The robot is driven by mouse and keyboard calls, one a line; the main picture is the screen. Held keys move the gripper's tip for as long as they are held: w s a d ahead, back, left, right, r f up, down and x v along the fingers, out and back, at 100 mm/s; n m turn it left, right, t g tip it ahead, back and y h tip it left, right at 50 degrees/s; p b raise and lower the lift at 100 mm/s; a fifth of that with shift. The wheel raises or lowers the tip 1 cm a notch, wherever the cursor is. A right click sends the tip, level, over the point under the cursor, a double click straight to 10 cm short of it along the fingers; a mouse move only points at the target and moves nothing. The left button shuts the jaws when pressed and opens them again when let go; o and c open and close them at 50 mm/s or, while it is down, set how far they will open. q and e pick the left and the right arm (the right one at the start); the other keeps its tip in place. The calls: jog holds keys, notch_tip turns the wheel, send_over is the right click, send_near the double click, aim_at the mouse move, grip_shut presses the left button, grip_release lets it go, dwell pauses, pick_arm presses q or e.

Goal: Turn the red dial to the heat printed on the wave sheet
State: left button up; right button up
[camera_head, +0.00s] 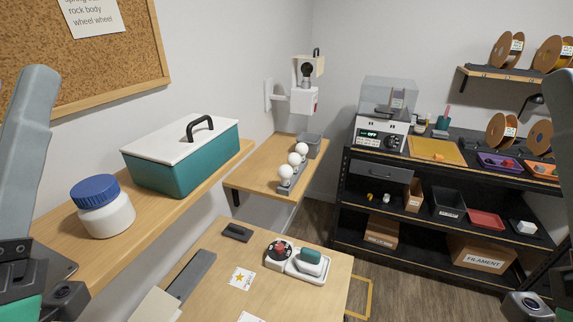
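A round black piece with a red dial-like top (280,249) stands on the low wooden table, beside a white tray (311,275) holding a teal and white block. The dial's setting is too small to read. A paper with a yellow star (241,278) lies in front. A second paper (250,318) is cut off by the bottom edge; I cannot see a wave on it. Part of my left gripper (50,270) shows at the lower left, over the shelf, and part of my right gripper (527,306) at the lower right. Both are away from the dial; their fingertips are not clear.
The wooden shelf (160,232) at left holds a blue-lidded jar (102,206) and a teal box (182,158). White bulbs (293,165) stand on a farther shelf. A black rack (345,222) stands at right. A dark block (237,232) lies on the table.

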pick_arm(q)
notch_tip(320, 180, up, 12)
jog(key=p, duration=0.9)
jog(key=shift+r+p, duration=0.2)
jog(key=shift+p, duration=0.15)
pick_arm(e)
notch_tip(320, 180, up, 12)
jog(key=shift+r, duration=0.2)
pick_arm(q)
jog(key=shift+o, duration=0.3)
